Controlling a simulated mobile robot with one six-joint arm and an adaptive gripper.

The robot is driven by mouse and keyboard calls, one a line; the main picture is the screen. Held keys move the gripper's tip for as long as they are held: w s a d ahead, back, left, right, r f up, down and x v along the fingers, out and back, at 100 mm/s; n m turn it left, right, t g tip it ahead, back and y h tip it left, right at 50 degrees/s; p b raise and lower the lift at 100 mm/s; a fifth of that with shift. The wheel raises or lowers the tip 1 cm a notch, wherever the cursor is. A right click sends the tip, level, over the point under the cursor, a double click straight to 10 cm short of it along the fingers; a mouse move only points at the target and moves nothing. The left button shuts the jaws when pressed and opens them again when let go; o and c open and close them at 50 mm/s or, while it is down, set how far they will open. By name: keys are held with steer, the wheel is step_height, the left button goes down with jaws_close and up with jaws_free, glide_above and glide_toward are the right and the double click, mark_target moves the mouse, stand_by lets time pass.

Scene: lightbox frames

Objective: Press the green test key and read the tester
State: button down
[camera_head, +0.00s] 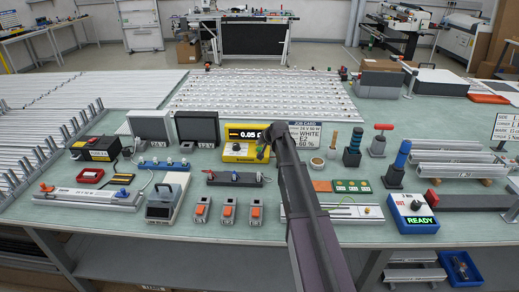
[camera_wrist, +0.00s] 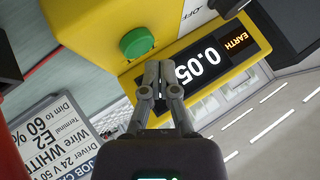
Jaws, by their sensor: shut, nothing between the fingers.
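The yellow tester (camera_head: 238,157) stands near the middle of the bench, and its yellow body (camera_wrist: 95,25) fills the upper left of the wrist view. Its green key (camera_wrist: 137,42) is a round button on the yellow face. The tester's display (camera_wrist: 210,68) reads 0.05, with EARTH in orange beside it; 0.05 also shows in the head view. My gripper (camera_wrist: 158,68) is shut and empty, its fingertips just beside the green key in the picture. I cannot tell if they touch it. In the head view my arm partly covers the tester's right side.
A job card (camera_head: 306,135) stands right of the tester and reads 24 V 50 W, WHITE, E2, 60 %. Orange-topped connectors (camera_head: 228,210) lie in front. A blue box (camera_head: 411,212) at right shows READY in green.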

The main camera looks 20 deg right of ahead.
mark_target(260, 149)
steer(key=shift+r+p, duration=2.4)
steer(key=shift+r, duration=0.1)
steer(key=s+a+f+n+g, duration=0.1)
steer(key=s+a, duration=0.1)
steer(key=s, duration=0.4)
steer(key=s+a+f+n+g, duration=0.1)
steer(key=s+a, duration=0.2)
steer(key=s, duration=0.3)
steer(key=s+a+f+n+g, duration=0.1)
steer(key=s+a+f+g, duration=0.1)
steer(key=s, duration=0.5)
steer(key=shift+a+h, duration=0.2)
steer(key=shift+h, duration=0.2)
steer(key=s+g, duration=0.1)
steer(key=s, duration=0.6)
steer(key=s+a+f+n+g+h, duration=0.1)
steer(key=s+g, duration=0.1)
steer(key=s, duration=0.5)
steer(key=s+a+n+g+h, duration=0.1)
steer(key=s, duration=0.6)
steer(key=shift+a+f+g, duration=0.1)
steer(key=shift+f+g, duration=0.25)
steer(key=shift+g, duration=0.05)
